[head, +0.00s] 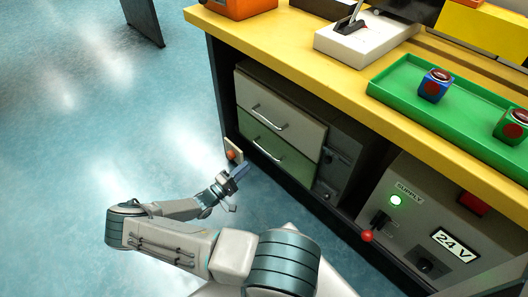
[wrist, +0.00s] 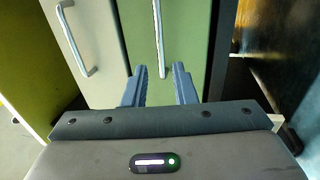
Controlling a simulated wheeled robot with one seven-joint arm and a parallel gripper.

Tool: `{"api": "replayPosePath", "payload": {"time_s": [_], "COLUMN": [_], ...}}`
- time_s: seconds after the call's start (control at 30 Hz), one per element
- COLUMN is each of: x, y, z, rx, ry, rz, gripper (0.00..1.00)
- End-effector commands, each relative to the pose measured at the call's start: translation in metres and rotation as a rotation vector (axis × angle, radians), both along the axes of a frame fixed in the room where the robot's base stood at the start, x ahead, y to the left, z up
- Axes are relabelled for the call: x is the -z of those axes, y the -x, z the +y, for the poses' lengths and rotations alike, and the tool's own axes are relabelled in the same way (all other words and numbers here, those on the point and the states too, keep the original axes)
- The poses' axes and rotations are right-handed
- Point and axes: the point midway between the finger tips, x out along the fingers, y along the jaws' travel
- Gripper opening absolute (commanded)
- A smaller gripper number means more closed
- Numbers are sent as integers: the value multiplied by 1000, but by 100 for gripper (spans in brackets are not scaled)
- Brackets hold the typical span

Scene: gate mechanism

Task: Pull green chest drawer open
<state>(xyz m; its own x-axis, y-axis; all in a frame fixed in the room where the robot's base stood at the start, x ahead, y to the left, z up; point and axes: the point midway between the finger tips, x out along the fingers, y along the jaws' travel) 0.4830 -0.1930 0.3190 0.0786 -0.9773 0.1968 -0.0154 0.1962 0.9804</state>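The green drawer (head: 276,149) is the lower drawer of a chest under the yellow-topped bench and looks shut. Its metal handle (head: 267,151) is a thin bar across the front. In the wrist view the green front (wrist: 190,30) fills the upper middle, with the handle (wrist: 158,30) running down the picture. My gripper (head: 237,188) is in front of the chest, low and to the left of the handle in the head view. Its fingers (wrist: 161,72) are apart, with the near end of the handle seen between the tips. The fingers do not appear closed on it.
A grey drawer (head: 280,108) with its own handle sits above the green one. A small panel with an orange knob (head: 232,153) stands left of the chest. A supply box with a red-knobbed lever (head: 367,236) is at the right. The floor at left is clear.

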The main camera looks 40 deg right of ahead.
Motion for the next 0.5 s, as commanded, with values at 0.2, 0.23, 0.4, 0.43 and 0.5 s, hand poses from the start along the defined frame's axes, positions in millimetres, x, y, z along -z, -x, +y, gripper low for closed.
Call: {"api": "replayPosePath", "payload": {"time_s": [0.2, 0.23, 0.4, 0.43, 0.5], "x": [-7, -8, -15, -16, -17], "y": [-3, -3, -5, -6, -7], "z": [-48, -54, -84, -88, -96], "rx": [5, 5, 5, 4, 3], "ry": [1, 1, 0, 0, -1], "rz": [-1, -1, 0, -2, -1], "gripper": [25, 25, 25, 25, 25]}}
